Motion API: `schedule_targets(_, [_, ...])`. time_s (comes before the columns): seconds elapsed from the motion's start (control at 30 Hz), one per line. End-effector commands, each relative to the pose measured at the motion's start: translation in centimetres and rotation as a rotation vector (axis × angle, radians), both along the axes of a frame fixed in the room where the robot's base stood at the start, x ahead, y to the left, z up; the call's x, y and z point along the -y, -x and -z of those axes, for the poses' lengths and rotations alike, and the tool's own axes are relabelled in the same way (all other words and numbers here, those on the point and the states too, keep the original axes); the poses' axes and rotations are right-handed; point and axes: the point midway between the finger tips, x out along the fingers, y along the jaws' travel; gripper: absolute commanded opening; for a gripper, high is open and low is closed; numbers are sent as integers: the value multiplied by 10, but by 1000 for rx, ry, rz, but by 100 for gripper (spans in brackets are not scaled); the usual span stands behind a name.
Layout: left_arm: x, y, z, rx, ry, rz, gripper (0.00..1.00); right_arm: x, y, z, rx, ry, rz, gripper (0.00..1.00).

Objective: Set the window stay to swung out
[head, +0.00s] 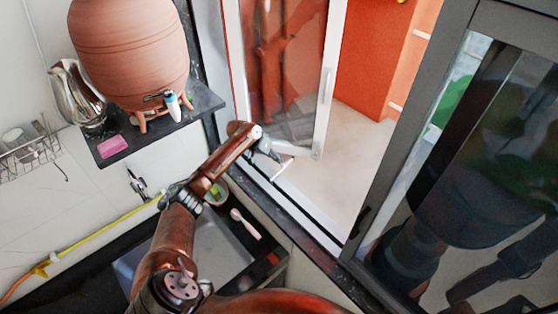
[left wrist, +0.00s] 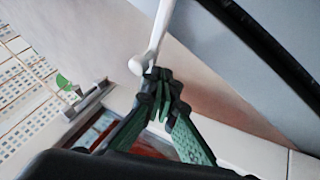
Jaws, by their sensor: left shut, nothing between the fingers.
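My left gripper (head: 278,157) is over the sill of the window opening, its fingers closed together. In the left wrist view its green and black fingertips (left wrist: 158,92) meet, with nothing between them. The window stay, a white rod with a rounded end (left wrist: 150,45), shows just beyond the fingertips; I cannot tell whether they touch it. In the head view a thin white bar (head: 283,168), probably the stay, lies beside my fingers. The white-framed window leaf (head: 326,80) stands open. My right gripper is not in view.
A clay waterpot (head: 130,45) stands on a dark shelf (head: 205,100) at the upper left, with a pink sponge (head: 112,146) in front. A dark-framed pane (head: 400,180) closes off the right side. A counter with a sink (head: 225,255) lies below my arm.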

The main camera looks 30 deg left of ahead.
Motion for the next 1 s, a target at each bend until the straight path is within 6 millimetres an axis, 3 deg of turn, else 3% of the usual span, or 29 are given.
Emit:
schedule_targets(0.33, [-7,0,1,0,0,-2,0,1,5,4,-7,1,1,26])
schedule_targets(0.57, [-55,2,3,0,-1,-17,0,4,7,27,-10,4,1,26])
schedule_targets(0.7, [-70,13,-30,3,-2,-13,0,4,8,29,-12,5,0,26])
schedule_targets(1.0, [-95,30,-70,1,0,-12,0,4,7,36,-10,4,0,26])
